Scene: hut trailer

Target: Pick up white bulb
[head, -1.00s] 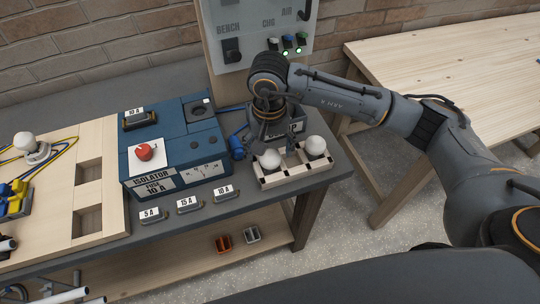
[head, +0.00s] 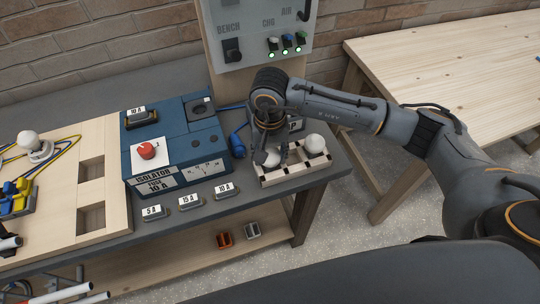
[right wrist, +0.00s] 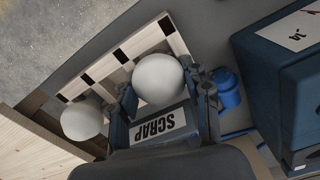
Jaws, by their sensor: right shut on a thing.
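My right gripper (head: 269,154) is over the wooden bulb tray (head: 296,174) at the right end of the dark bench. It is shut on a white bulb (right wrist: 158,79), with a finger on either side of it in the right wrist view. In the head view that bulb (head: 267,159) is partly hidden by the fingers at the tray's left end. I cannot tell whether it still touches the tray. A second white bulb (head: 315,144) stands in the tray's right part and also shows in the right wrist view (right wrist: 82,121). My left gripper is not in view.
A blue isolator box (head: 172,151) with a red knob stands left of the tray. Labelled fuses (head: 189,201) lie along the bench front. A box marked SCRAP (right wrist: 158,127) is close by the gripper. Another white bulb (head: 29,140) is on the wooden board (head: 61,195).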

